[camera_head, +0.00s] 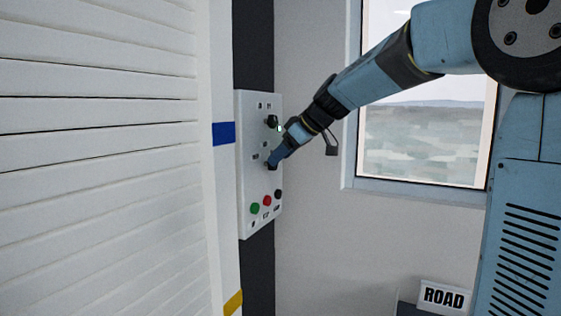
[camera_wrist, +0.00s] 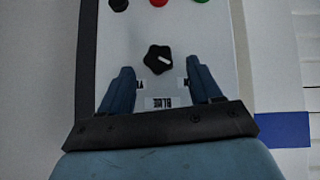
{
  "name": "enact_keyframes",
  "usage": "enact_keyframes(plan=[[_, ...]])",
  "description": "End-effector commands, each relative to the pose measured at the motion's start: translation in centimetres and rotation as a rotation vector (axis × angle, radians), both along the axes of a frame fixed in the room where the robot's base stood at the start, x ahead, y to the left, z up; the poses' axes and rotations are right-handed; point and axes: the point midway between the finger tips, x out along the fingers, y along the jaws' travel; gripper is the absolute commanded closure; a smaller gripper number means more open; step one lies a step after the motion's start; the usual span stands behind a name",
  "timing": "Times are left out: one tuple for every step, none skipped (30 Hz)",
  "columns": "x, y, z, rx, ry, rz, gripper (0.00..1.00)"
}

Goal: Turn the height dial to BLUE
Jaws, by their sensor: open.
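The height dial (camera_wrist: 152,63), a black lobed knob, sits on the white control panel in the wrist view. Its short white mark points to the right and slightly down in that view. A BLUE label (camera_wrist: 165,103), upside down there, is below the dial. Two more labels are partly hidden by my fingers. My gripper (camera_wrist: 158,66) is open, with one fingertip to either side of the dial and gaps between. Whether they touch the panel is unclear. In the head view my gripper (camera_head: 272,162) is at the panel's middle and largely hides the dial.
The panel (camera_head: 246,130) has another black knob (camera_head: 271,121) above and green (camera_head: 255,208), red (camera_head: 267,200) and black (camera_head: 278,194) buttons below. A white slatted shutter (camera_head: 100,140) is at the left, with blue (camera_head: 223,133) and yellow (camera_head: 233,302) marks on its frame. A ROAD sign (camera_head: 444,296) is lower right.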

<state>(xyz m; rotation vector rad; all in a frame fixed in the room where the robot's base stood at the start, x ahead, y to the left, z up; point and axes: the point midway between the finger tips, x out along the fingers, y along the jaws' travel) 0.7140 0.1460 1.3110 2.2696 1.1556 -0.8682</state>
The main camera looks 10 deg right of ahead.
Motion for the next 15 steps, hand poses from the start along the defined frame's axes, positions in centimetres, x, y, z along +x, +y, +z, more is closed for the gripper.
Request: enact_keyframes(plan=[[0.3, 0.4, -0.6, 0.000, 0.001, -0.001, 0.36], [0.5, 0.6, -0.8, 0.001, 0.001, -0.001, 0.36], [0.7, 0.9, -1.1, 0.000, 0.002, 0.000, 0.36], [0.8, 1.0, -1.3, 0.000, 0.002, 0.000, 0.36], [1.0, 1.2, -1.5, 0.000, 0.002, 0.000, 0.36], [1.1, 1.3, -1.7, 0.001, 0.001, 0.000, 0.36], [1.2, 1.4, -1.8, 0.000, 0.001, -0.001, 0.36], [1.2, 1.5, -1.9, 0.001, -0.001, -0.001, 0.36], [1.3, 1.5, -2.0, 0.001, -0.001, -0.001, 0.36], [1.4, 1.6, -2.0, 0.001, -0.001, -0.001, 0.36], [1.4, 1.6, -2.1, 0.001, -0.001, -0.002, 0.36], [1.4, 1.6, -2.1, 0.001, -0.001, -0.002, 0.36], [1.4, 1.6, -2.1, 0.001, -0.001, -0.002, 0.36], [1.4, 1.6, -2.1, 0.001, -0.001, -0.002, 0.36], [1.4, 1.6, -2.1, 0.001, -0.001, -0.002, 0.36]])
